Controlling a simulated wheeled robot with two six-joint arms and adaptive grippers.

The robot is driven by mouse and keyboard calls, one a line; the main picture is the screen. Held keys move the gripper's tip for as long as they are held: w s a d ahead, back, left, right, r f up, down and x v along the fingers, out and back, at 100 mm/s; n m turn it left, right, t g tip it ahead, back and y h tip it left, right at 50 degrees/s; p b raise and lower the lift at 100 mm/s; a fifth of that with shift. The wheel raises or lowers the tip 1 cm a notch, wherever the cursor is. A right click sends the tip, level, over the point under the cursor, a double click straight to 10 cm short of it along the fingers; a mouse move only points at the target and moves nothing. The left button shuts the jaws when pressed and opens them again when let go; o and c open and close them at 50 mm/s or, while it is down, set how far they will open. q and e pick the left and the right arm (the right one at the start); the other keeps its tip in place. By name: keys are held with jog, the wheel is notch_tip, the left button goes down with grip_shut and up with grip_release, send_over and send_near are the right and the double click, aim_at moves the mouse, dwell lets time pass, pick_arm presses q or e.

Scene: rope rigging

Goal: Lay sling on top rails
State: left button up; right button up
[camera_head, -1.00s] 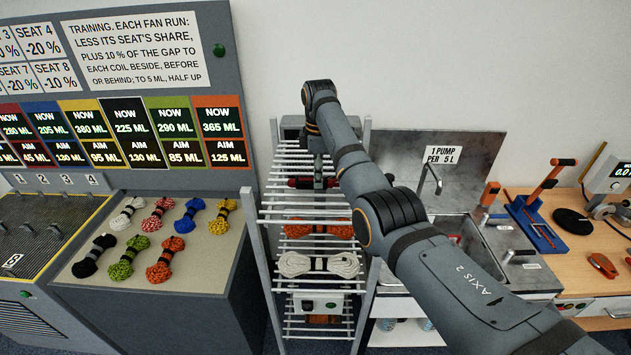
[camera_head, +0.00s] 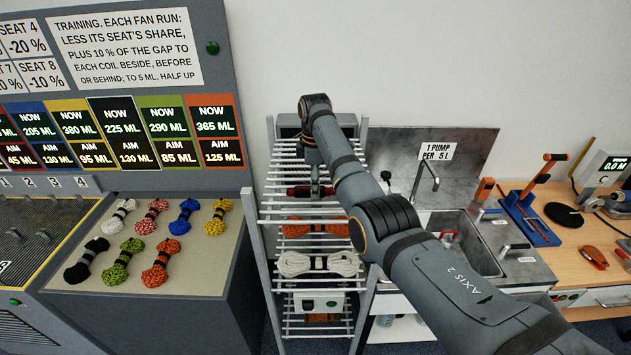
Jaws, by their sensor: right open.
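A dark red and black bundle (camera_head: 298,191), which looks like the sling, lies across the upper rails of the grey rack (camera_head: 265,240). Its middle is hidden by my right gripper. My right gripper (camera_head: 317,192) is open and points down at the bundle's middle; contact cannot be told. Its arm reaches in from the lower right. On the rails below lie an orange coil (camera_head: 300,230) and, lower, a white coil (camera_head: 295,264) with a dark band. My left gripper is not in view.
Left of the rack, several coloured coils lie on a beige bench top (camera_head: 205,262) under a label board (camera_head: 205,170). To the right stand a sink (camera_head: 478,250) with a tap (camera_head: 425,175) and a wooden bench (camera_head: 565,255) with tools.

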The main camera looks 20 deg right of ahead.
jog(key=shift+r, duration=0.3)
jog(key=r+b, duration=0.1)
jog(key=r, duration=0.1)
jog(key=r+b, duration=0.2)
jog(key=r, duration=0.1)
jog(key=shift+d+r, duration=0.2)
jog(key=shift+r, duration=0.05)
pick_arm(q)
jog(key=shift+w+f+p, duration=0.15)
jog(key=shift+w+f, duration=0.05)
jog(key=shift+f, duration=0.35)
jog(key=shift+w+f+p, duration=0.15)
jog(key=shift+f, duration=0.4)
pick_arm(e)
notch_tip(320, 180, up, 6)
